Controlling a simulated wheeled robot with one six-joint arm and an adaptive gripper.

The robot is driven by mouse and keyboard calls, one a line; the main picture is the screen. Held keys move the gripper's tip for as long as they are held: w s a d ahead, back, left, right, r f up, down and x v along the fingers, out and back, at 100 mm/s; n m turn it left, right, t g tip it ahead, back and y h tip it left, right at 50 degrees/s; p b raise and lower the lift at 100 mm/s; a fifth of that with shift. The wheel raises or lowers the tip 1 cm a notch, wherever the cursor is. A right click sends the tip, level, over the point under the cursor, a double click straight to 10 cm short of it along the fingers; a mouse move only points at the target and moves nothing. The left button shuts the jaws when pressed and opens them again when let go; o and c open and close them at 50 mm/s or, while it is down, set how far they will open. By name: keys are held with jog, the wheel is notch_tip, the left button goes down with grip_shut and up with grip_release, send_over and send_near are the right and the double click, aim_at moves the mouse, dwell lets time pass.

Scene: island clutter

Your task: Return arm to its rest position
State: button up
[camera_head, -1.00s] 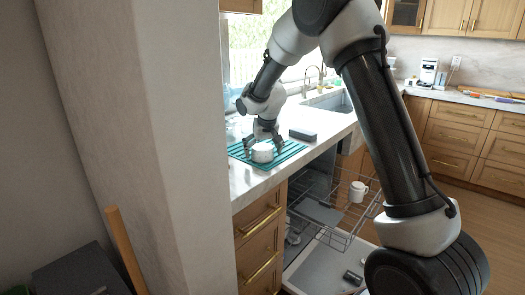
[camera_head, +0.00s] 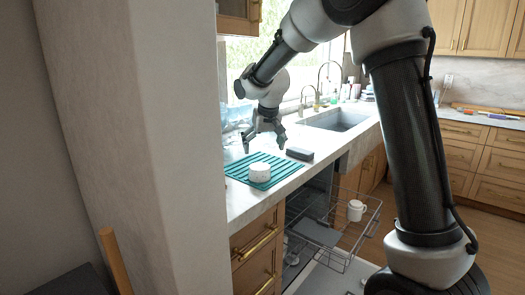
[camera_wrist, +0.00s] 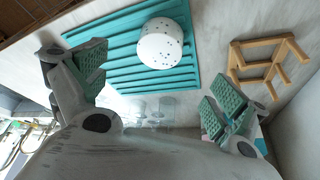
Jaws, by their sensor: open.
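My gripper (camera_head: 264,143) is open and empty, raised above the counter just behind a white cup (camera_head: 260,172). The cup sits on a teal ribbed drying mat (camera_head: 238,166) and is apart from the fingers. In the wrist view, my gripper's two spread fingers (camera_wrist: 150,95) show with nothing between them. The speckled white cup (camera_wrist: 160,45) shows there too, on the teal mat (camera_wrist: 110,50), beyond the fingertips.
A dark block (camera_head: 299,154) lies on the counter beside the mat. The sink (camera_head: 338,120) is farther back. The pulled-out dishwasher rack (camera_head: 330,245) holds a white mug (camera_head: 356,210). A wooden stand (camera_wrist: 268,62) and clear glasses (camera_wrist: 150,106) show in the wrist view.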

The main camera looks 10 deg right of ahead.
jog(key=s+d+f+n+g, duration=0.1)
jog(key=s+d+f+g, duration=0.15)
jog(key=s, duration=0.65)
jog(key=s+d+r, duration=0.2)
jog(key=s+d, duration=0.2)
jog(key=s, duration=0.6)
jog(key=s+d+r+m+t, duration=0.1)
jog(key=s+d, duration=0.3)
jog(key=s, duration=0.6)
jog(key=s+d+r+t, duration=0.1)
jog(key=s+d+r, duration=0.3)
jog(key=s, duration=0.6)
jog(key=shift+s+d, duration=0.15)
